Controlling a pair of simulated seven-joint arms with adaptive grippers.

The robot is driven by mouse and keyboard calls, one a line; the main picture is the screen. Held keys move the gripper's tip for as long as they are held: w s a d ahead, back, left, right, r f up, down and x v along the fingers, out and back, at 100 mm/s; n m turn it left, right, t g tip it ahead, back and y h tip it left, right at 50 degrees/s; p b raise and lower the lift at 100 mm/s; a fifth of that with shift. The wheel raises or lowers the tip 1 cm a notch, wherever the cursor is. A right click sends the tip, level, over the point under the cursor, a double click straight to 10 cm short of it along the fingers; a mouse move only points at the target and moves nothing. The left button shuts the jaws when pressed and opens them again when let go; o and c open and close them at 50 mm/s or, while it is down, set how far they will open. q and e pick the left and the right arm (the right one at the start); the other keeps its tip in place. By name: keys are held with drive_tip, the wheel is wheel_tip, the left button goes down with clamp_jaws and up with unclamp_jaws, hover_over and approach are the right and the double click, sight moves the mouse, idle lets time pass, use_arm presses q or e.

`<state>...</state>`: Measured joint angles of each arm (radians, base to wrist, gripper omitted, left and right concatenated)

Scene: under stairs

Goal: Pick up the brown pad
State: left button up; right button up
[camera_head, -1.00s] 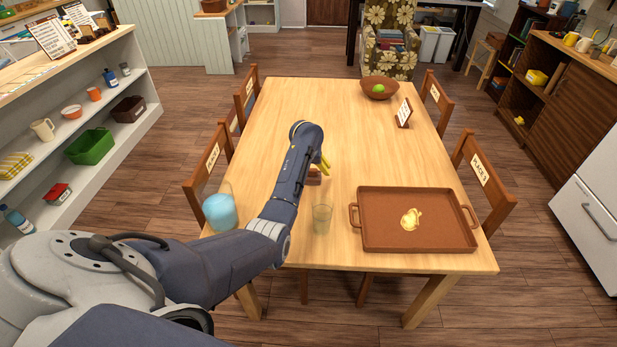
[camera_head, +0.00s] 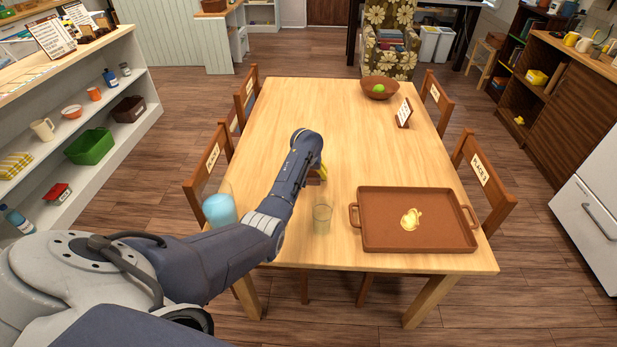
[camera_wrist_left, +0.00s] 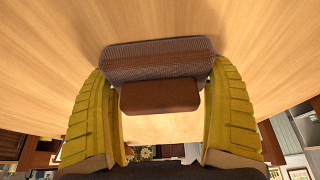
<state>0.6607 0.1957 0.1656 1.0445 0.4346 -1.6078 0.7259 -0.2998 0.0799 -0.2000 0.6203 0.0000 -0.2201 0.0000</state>
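The brown pad (camera_wrist_left: 160,96) shows in the left wrist view as a smooth brown block on a wider, ribbed grey-brown part lying against the table top. In the head view only a small brown bit of it (camera_head: 313,181) shows beside my left gripper (camera_head: 321,173), mostly hidden by my arm. In the wrist view my left gripper's yellow fingers (camera_wrist_left: 161,82) are open, one on each side of the pad. The ribbed part spans nearly the whole gap; whether the fingers touch it I cannot tell. My right gripper is not in view.
On the wooden table (camera_head: 350,130), a clear glass (camera_head: 322,219) and a glass with blue contents (camera_head: 219,210) stand near my left arm. A brown tray (camera_head: 380,235) holding a yellowish item is at right. A bowl (camera_head: 379,90) and sign (camera_head: 404,112) stand far back.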

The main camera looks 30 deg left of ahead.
use_arm(q)
drive_tip(key=shift+c, duration=1)
wheel_tip(320, 180, up, 10)
